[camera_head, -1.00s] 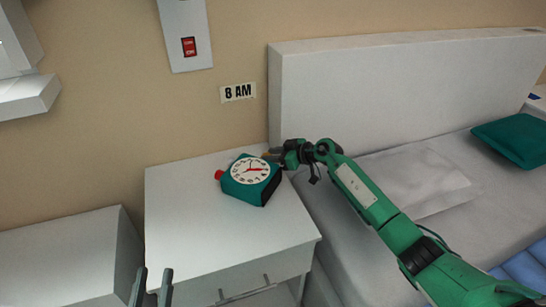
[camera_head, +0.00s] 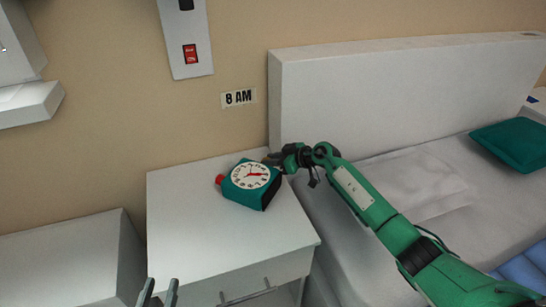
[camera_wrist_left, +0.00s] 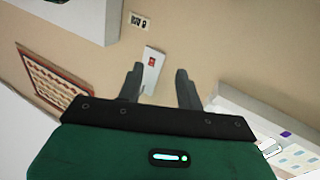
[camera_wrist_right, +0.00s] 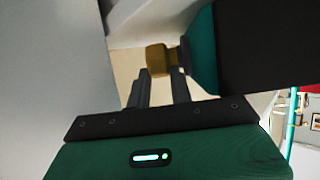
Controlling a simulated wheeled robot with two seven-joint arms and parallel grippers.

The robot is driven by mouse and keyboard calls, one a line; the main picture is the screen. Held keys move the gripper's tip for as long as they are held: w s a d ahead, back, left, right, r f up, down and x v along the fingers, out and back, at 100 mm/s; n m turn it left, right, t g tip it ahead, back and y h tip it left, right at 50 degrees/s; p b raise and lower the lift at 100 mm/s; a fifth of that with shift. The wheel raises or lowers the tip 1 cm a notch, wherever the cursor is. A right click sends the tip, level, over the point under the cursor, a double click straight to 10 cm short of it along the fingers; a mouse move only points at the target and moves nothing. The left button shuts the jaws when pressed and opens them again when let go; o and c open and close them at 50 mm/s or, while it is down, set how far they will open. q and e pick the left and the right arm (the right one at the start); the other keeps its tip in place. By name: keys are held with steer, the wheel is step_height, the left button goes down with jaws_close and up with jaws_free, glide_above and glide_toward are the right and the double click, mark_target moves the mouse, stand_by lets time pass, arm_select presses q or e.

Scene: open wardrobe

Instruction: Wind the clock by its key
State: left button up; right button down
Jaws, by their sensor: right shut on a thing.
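The clock (camera_head: 250,184) has a teal body, a white face with red hands and a red knob on its left side. It sits on the white nightstand (camera_head: 190,235). In the right wrist view its teal side (camera_wrist_right: 204,52) shows, with a brass-coloured key (camera_wrist_right: 158,58) sticking out. My right gripper (camera_head: 272,160) is at the clock's right side, shut on the key; it also shows in the right wrist view (camera_wrist_right: 160,75). My left gripper (camera_head: 158,290) is low in the head view, in front of the nightstand. Its fingers stand apart and empty in the left wrist view (camera_wrist_left: 158,82).
The bed's headboard (camera_head: 390,95) and a pillow (camera_head: 415,180) lie to the right. The nightstand top left of the clock is clear.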

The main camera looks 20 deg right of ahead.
steer(key=p, duration=0.3)
steer(key=shift+w+r, duration=0.1)
steer(key=shift+r, duration=0.1)
steer(key=p, duration=0.2)
steer(key=g+h+p, duration=0.1)
steer(key=p, duration=0.1)
steer(key=shift+a+r, duration=0.1)
steer(key=shift+r, duration=0.15)
steer(key=p, duration=0.4)
steer(key=shift+w+a+f+g+h+p, duration=0.1)
steer(key=shift+f+g+h+p, duration=0.05)
steer(key=shift+g+h+p, duration=0.25)
steer(key=shift+f, duration=0.2)
arm_select(q)
steer(key=s+a+f+g+y, duration=0.2)
steer(key=s+a+f+g, duration=0.2)
steer(key=f+g, duration=0.3)
steer(key=s+a+f+g+y, duration=0.3)
steer(key=s+a+f+g, duration=0.2)
steer(key=f, duration=0.4)
steer(key=s+g, duration=0.1)
steer(key=g, duration=0.1)
steer(key=shift+s+f+n+g, duration=0.15)
steer(key=shift+f+n+g, duration=0.15)
steer(key=shift+f+g, duration=0.1)
arm_select(e)
steer(key=c, duration=1.5)
jaws_free()
steer(key=shift+r, duration=0.1)
